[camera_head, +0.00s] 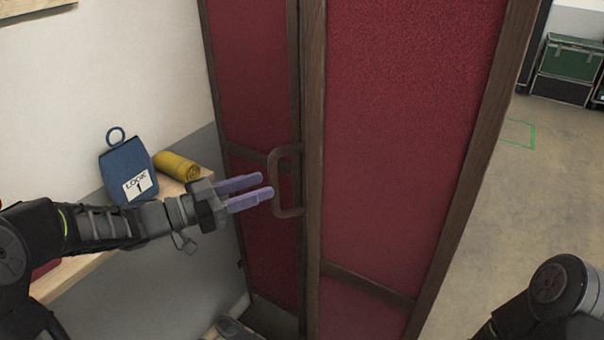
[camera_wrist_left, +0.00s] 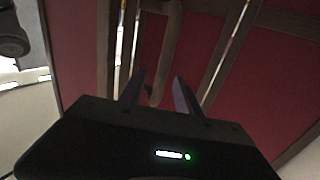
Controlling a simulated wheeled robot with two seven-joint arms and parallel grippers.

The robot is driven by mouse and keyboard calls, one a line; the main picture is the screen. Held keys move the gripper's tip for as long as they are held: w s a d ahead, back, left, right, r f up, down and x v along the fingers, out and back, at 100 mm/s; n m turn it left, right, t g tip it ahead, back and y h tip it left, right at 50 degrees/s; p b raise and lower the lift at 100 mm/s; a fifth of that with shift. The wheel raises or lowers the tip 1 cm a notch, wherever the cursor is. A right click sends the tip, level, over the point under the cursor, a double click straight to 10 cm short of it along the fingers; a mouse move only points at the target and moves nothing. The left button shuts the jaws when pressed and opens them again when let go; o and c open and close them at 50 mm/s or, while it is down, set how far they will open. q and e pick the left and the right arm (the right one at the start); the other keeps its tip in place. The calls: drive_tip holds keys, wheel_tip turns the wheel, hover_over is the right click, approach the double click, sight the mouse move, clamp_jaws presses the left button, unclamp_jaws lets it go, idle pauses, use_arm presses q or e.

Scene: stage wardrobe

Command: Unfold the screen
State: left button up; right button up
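The folding screen has dark red panels (camera_head: 395,140) in brown wooden frames and stands upright, its panels meeting at an angle. A brown D-shaped handle (camera_head: 277,183) sits on the frame near the fold. My left gripper (camera_head: 267,184), with purple fingers, is open at the handle's left side. In the left wrist view, the handle (camera_wrist_left: 169,55) runs down toward the gap between the open fingertips (camera_wrist_left: 160,78). I cannot tell whether they touch it. Part of my right arm shows at the lower right; its gripper is out of view.
A wooden shelf (camera_head: 88,262) along the left wall holds a blue bag (camera_head: 122,168) tagged "LOOK 1" and a yellow roll (camera_head: 176,165). Green cases (camera_head: 570,62) stand at the back right. The floor (camera_head: 520,190) right of the screen is clear, with green tape marks.

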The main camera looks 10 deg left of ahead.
use_arm(q)
drive_tip(key=shift+s+a, duration=0.2)
drive_tip(key=shift+a, duration=0.1)
drive_tip(key=p+x, duration=0.1)
drive_tip(key=x, duration=0.7)
drive_tip(key=shift+d, duration=0.1)
clamp_jaws()
idle(1.2)
